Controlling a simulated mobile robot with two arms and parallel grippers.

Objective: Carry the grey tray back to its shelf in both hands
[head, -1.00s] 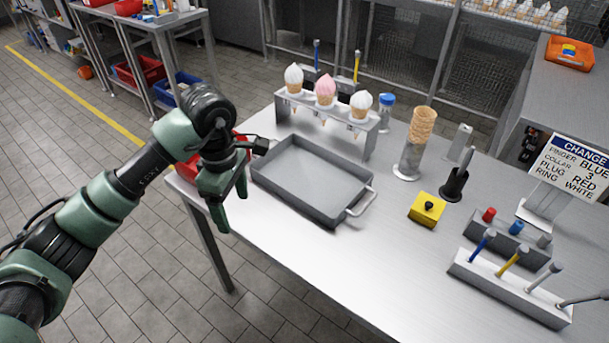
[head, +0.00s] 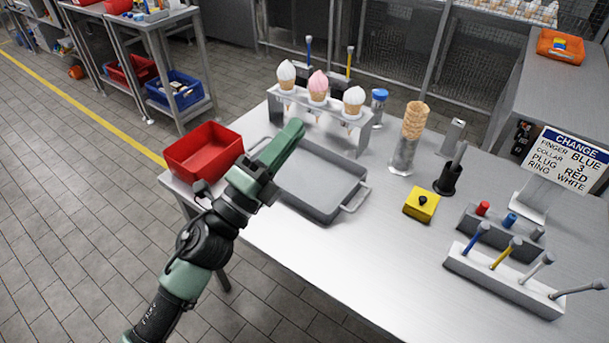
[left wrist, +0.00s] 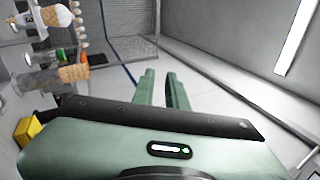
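The grey tray (head: 320,205) lies flat on the metal table, with a wire handle (head: 357,198) at its right end. My left gripper (head: 294,134) reaches across the tray's left end in the head view, its green fingers pointing toward the back right. My right gripper is not in view.
A red bin (head: 203,148) stands left of the tray. A rack (head: 320,109) with three ice-cream cones stands behind it. A waffle-cone stack (head: 415,122), yellow block (head: 421,203), sign (head: 565,165) and tool holder (head: 503,281) stand right. The table's front middle is clear.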

